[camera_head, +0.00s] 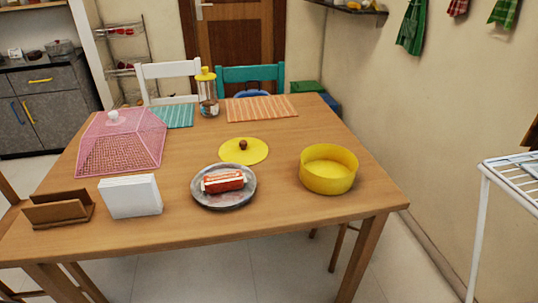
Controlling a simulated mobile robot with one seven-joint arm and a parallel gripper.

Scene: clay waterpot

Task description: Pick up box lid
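A round yellow lid (232,152) with a brown knob lies flat on the wooden table, near its middle. A round yellow box (328,177) stands open at the right side of the table, to the right of the lid and apart from it. The lid's knob (243,145) points up. My gripper is not in view.
On the wooden table (270,215) a grey plate (207,200) with a red-and-white item (223,181) sits in front of the lid. A pink mesh cover (122,142), white napkins (131,196), a brown holder (58,210) and a yellow-topped jar (208,97) stand around. A white rack (511,167) is at right.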

